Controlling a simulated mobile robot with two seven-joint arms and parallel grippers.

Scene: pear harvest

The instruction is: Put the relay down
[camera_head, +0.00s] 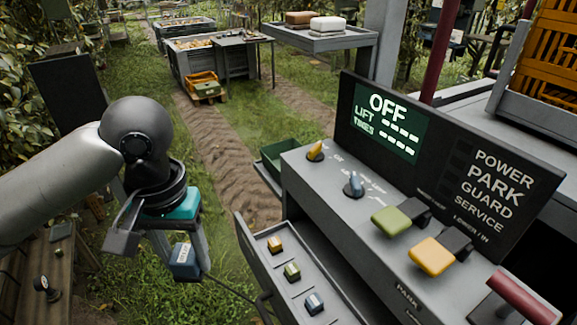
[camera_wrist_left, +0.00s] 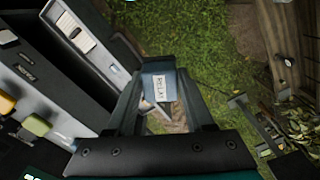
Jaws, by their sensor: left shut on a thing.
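The relay (camera_head: 184,258) is a small blue-grey block with a pale label; the left wrist view shows it too (camera_wrist_left: 158,84), its label reading "RELAY". My left gripper (camera_head: 181,248) is shut on it, one finger on each side. It holds the relay in the air over grass, left of the open drawer (camera_head: 255,272) of the grey console. My right gripper is not in view.
The console (camera_head: 345,215) carries knobs, green and yellow levers and a screen (camera_head: 388,119) reading "OFF". A wooden bench (camera_head: 58,265) stands at left.

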